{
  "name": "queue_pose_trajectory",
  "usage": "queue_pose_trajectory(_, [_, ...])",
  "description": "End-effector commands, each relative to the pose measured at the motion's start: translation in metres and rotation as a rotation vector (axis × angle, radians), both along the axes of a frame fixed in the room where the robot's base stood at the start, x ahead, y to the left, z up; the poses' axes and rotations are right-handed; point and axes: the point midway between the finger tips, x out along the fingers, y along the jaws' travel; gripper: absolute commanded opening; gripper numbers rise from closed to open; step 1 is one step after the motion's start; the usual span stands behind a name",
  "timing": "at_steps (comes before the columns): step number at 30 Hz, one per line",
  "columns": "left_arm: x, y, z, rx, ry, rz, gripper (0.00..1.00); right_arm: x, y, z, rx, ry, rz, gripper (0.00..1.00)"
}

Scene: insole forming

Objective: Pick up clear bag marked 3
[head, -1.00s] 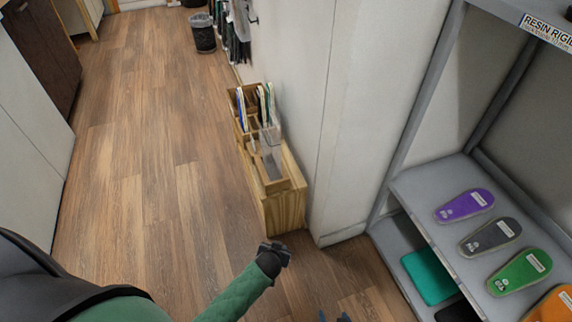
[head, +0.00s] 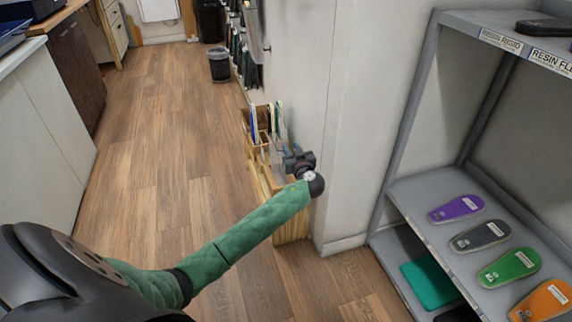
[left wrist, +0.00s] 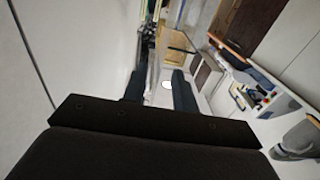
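A wooden organizer (head: 291,228) stands on the floor against the wall in the head view, with upright sheets or folders (head: 279,122) in its rear slots. A clear, see-through piece (head: 276,151) shows in its middle; I cannot tell whether it is a bag, and no number 3 is readable. My left gripper (head: 293,160) is over the organizer's near part and hides some of it. In the left wrist view its two dark fingers (left wrist: 160,88) stand apart, with nothing clearly held between them. My right gripper is not in view.
A grey shelf (head: 408,187) at the right holds purple, grey, green and orange insoles, with a teal sheet (head: 431,284) below. The wall corner (head: 335,150) is close right of my left gripper. Bins (head: 219,65) stand farther back. The wooden floor at left is clear.

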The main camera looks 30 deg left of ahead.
Motion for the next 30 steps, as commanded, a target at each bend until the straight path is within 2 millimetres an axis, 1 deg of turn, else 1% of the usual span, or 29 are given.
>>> queue_pose_trajectory(10, [0.019,0.025,-0.002,0.003,0.002,0.001,0.28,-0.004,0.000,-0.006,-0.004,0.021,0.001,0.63])
queue_pose_trajectory(18, [0.041,0.052,-0.007,0.003,0.002,0.000,0.28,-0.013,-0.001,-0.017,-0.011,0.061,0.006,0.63])
queue_pose_trajectory(23, [0.046,0.059,-0.009,0.001,0.002,-0.001,0.28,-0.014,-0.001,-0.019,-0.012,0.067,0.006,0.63])
queue_pose_trajectory(29, [0.046,0.059,-0.009,0.000,0.003,-0.001,0.28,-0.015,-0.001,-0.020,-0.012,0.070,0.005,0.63])
queue_pose_trajectory(30, [0.046,0.059,-0.009,0.000,0.003,-0.001,0.24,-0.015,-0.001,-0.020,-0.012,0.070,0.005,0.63])
